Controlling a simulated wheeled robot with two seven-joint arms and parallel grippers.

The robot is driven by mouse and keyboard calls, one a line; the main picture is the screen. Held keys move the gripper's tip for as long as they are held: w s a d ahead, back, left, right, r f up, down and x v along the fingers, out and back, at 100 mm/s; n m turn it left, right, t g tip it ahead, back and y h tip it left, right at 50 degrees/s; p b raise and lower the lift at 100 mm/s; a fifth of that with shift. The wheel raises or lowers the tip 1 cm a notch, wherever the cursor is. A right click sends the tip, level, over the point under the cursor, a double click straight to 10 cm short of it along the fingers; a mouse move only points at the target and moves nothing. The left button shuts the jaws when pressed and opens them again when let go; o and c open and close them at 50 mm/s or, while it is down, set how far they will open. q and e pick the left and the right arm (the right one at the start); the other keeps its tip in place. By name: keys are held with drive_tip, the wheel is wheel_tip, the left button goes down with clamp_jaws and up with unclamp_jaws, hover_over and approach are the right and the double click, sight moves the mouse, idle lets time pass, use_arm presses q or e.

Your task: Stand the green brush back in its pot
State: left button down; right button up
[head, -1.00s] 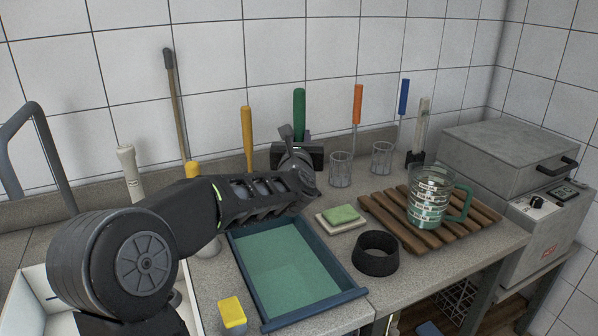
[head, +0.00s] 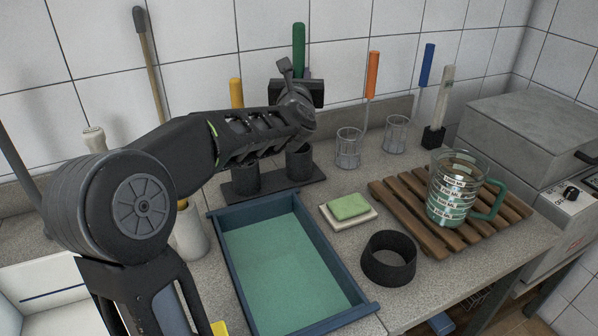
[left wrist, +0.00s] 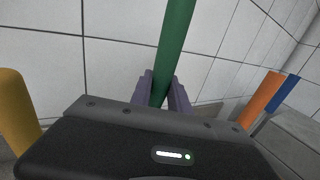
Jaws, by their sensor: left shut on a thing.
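The green brush (head: 299,48) is upright in the head view, its handle sticking up above my left gripper (head: 298,92). The left wrist view shows the two fingers (left wrist: 163,92) closed on the green handle (left wrist: 174,45). The brush's lower end is hidden behind my arm. Below the gripper, two dark pots stand on a dark base plate (head: 275,190). The right pot (head: 299,164) is roughly under the brush. The left pot (head: 245,180) is near the yellow handle (head: 236,92), whose lower part is hidden. My right gripper is out of view.
Orange (head: 373,75) and blue (head: 427,64) handled brushes and two clear glasses (head: 348,150) stand to the right. A blue tray (head: 358,310), a sponge (head: 349,206), a black ring (head: 389,262) and a measuring jug (head: 452,195) on a wooden rack (head: 395,207) occupy the counter.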

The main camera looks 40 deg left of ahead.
use_arm(q)
wheel_tip(320, 180, down, 6)
drive_tip(key=shift+f, duration=0.15)
idle(0.3)
wheel_tip(320, 180, down, 4)
drive_tip(key=shift+r, duration=0.2)
drive_tip(key=shift+f, duration=0.1)
drive_tip(key=shift+f, duration=0.1)
drive_tip(key=c, duration=1.3)
unclamp_jaws()
